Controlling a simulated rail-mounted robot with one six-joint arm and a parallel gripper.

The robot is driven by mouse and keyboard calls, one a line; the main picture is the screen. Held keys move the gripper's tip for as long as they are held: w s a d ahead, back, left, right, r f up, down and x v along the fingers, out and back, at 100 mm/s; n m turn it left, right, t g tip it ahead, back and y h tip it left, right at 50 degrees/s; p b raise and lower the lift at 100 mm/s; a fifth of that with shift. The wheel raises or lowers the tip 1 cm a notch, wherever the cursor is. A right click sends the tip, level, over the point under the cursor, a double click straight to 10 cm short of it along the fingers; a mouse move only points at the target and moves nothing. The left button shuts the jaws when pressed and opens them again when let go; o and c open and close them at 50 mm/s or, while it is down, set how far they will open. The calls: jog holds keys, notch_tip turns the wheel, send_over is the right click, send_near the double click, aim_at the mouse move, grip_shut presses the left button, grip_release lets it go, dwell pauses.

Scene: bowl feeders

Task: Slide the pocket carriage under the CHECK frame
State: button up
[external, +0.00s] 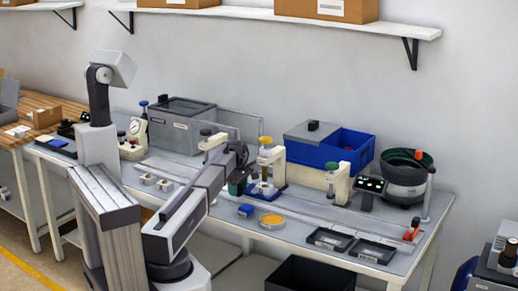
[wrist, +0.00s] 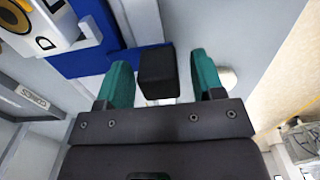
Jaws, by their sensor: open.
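The blue pocket carriage (external: 262,190) sits on the rail at the foot of the middle cream frame (external: 270,157). In the wrist view the blue carriage (wrist: 142,58) has a black block-shaped handle (wrist: 157,73). My gripper (wrist: 160,78) is open, its two green fingers on either side of the handle, with a visible gap on each side. In the external view my gripper (external: 238,186) is just left of the carriage. A similar cream frame (external: 338,182) stands farther right along the rail. Part of a frame with a yellow disc and a letter D (wrist: 45,25) shows in the wrist view; the full word is cut off.
The rail (external: 315,212) is bare to the right of the carriage. A small blue block (external: 246,210), a yellow round dish (external: 271,221) and two black trays (external: 330,239) lie in front of it. A blue bin (external: 350,150) and a black bowl feeder (external: 403,180) stand behind.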

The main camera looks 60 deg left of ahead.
jog(key=shift+r, duration=0.1)
grip_shut()
dwell(0.4)
jog(key=shift+d, duration=0.1)
